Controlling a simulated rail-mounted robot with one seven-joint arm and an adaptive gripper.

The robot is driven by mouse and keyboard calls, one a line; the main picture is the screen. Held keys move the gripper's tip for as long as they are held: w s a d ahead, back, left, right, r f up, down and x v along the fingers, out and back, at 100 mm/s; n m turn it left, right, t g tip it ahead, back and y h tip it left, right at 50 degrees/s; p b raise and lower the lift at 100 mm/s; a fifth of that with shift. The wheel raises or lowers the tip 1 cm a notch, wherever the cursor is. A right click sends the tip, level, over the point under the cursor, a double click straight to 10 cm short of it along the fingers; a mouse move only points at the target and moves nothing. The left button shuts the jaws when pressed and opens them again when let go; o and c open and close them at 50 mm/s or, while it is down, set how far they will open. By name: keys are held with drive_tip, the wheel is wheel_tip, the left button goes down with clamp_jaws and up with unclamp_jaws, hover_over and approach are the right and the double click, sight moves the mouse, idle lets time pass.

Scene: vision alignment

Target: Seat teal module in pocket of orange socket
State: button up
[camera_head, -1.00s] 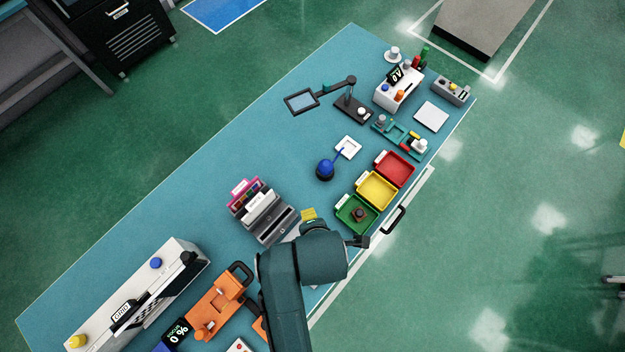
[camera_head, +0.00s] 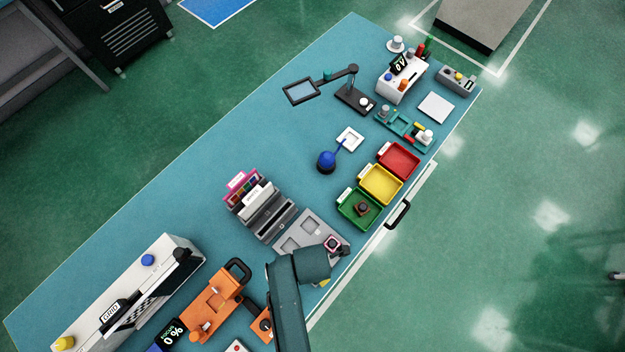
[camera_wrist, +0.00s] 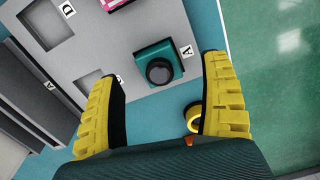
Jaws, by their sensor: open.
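The teal module (camera_wrist: 158,63), a block with a round black top, sits on a grey tray (camera_wrist: 135,30) beside an "A" label in the wrist view. My gripper (camera_wrist: 162,68) is open, its yellow fingers on either side of the module, apart from it. In the head view my arm hides the module and most of my gripper; a bit of yellow finger (camera_head: 325,282) shows. An orange fixture (camera_head: 213,305) with a black handle and a smaller orange block (camera_head: 262,325) stand at lower left. I cannot tell which is the socket; no pocket is clear.
Grey holders (camera_head: 265,212) stand left of the tray. Green (camera_head: 350,218), yellow (camera_head: 380,185) and red (camera_head: 399,160) bins lie above right.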

wheel_tip(320, 180, down, 2)
drive_tip(key=shift+f, duration=0.2)
drive_tip(key=c, duration=1.4)
drive_tip(key=shift+o, duration=0.2)
